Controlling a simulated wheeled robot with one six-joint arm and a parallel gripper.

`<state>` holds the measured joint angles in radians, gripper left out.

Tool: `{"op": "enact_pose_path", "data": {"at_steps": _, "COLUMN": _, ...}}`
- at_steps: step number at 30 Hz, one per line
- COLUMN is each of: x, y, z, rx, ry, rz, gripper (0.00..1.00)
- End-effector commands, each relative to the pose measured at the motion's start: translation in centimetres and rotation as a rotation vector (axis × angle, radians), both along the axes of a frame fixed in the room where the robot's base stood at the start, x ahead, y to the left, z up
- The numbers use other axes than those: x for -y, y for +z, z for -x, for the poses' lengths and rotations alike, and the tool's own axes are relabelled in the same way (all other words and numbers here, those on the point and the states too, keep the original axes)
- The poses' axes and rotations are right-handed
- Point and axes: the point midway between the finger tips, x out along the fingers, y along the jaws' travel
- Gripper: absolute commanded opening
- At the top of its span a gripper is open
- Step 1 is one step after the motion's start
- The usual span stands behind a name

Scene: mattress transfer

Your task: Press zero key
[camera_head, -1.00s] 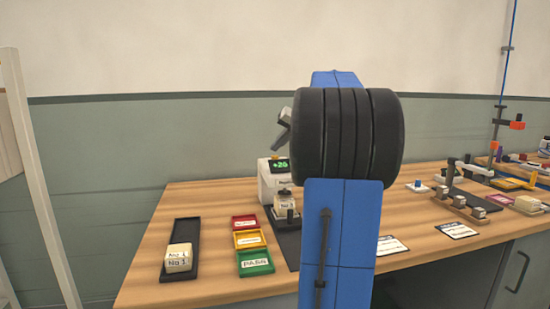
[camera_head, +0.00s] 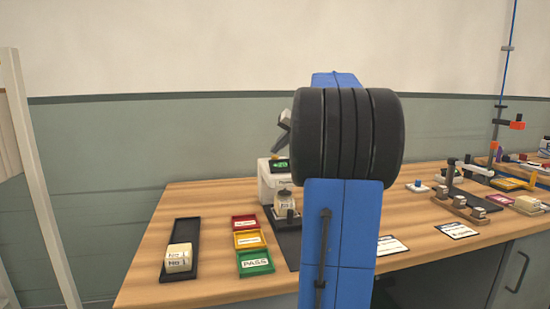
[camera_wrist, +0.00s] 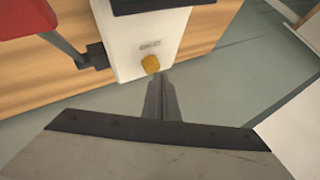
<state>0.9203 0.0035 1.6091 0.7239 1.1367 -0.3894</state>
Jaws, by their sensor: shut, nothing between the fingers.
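The white device (camera_head: 268,184) with a green-lit display (camera_head: 280,166) stands on the workbench, partly hidden behind my arm. In the wrist view the device's white face (camera_wrist: 135,30) carries a round yellow key (camera_wrist: 151,64) under a small label that is too blurred to read. My gripper (camera_wrist: 159,77) is shut and empty, its tips right at the lower edge of the key. Whether they touch it I cannot tell. A jar-like item (camera_head: 285,201) stands at the device's front.
Red (camera_head: 244,223), yellow (camera_head: 249,239) and green (camera_head: 255,262) trays lie on the workbench (camera_head: 150,280). A black tray (camera_head: 193,272) holds pale labelled blocks (camera_head: 178,257) to their left. More fixtures stand at the right. A white upright post (camera_head: 40,190) is at far left.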

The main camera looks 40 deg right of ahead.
Motion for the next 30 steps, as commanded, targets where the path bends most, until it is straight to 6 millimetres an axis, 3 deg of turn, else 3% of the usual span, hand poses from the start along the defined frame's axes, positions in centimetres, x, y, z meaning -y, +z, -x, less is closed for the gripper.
{"op": "enact_pose_path", "data": {"at_steps": 30, "x": 0.0, "y": -0.96, "z": -0.01, "rx": 0.0, "ry": -0.001, "rz": -0.001, "gripper": 0.0}}
